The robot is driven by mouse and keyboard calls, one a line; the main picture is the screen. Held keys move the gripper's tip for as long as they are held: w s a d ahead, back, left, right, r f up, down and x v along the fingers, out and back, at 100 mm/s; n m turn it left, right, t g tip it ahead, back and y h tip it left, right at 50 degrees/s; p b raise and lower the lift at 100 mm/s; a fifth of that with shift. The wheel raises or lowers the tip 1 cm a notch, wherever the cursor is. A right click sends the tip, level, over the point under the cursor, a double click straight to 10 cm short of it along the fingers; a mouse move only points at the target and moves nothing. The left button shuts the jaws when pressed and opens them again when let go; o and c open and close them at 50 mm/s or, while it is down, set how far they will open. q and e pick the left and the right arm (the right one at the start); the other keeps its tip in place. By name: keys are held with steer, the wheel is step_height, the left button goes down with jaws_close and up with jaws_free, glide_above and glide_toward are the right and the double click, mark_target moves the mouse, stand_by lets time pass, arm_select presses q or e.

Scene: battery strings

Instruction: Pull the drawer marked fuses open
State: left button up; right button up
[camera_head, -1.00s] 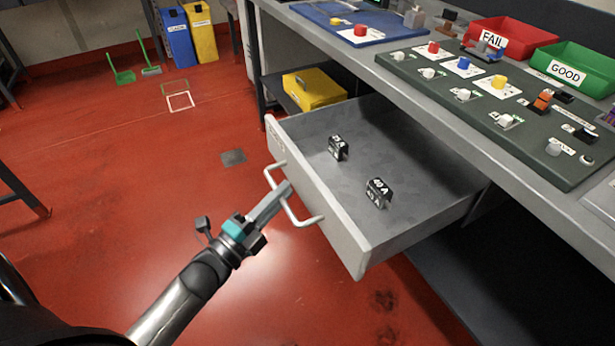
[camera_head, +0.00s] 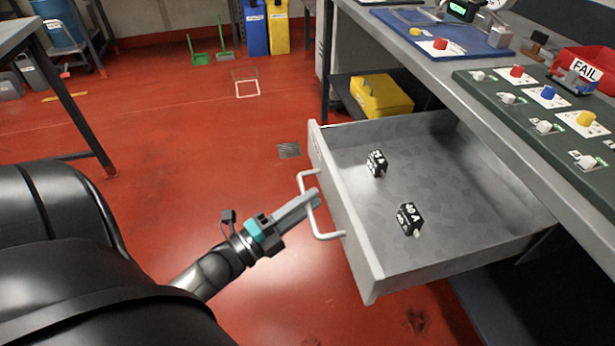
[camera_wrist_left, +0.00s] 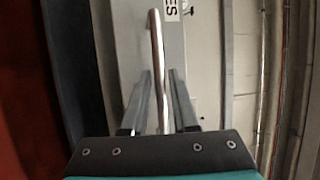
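A grey drawer (camera_head: 345,225) under the workbench stands pulled well out. Its front faces left and carries a bar handle (camera_head: 329,237). In the left wrist view a white label ending in "ES" (camera_wrist_left: 172,9) shows on the drawer front; the rest of the label is cut off. My left gripper (camera_head: 312,197) is at the handle, with the bar (camera_wrist_left: 156,45) between its two fingers (camera_wrist_left: 160,80); it looks shut on it. Two black fuse blocks lie in the drawer, one farther back (camera_head: 376,163) and one nearer, marked 40 A (camera_head: 409,218). My right gripper is not in view.
The workbench above bears a green board (camera_head: 500,112) with coloured knobs, a blue mat (camera_head: 425,28) and a red FAIL bin (camera_head: 598,62). A yellow case (camera_head: 382,97) sits on the shelf behind the drawer. Red floor left of the drawer is clear.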

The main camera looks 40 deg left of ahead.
arm_select(q)
steer(key=shift+o, duration=1.1)
steer(key=shift+s, duration=0.15)
steer(key=p+v, duration=0.1)
steer(key=v, duration=1.4)
steer(key=shift+p, duration=0.4)
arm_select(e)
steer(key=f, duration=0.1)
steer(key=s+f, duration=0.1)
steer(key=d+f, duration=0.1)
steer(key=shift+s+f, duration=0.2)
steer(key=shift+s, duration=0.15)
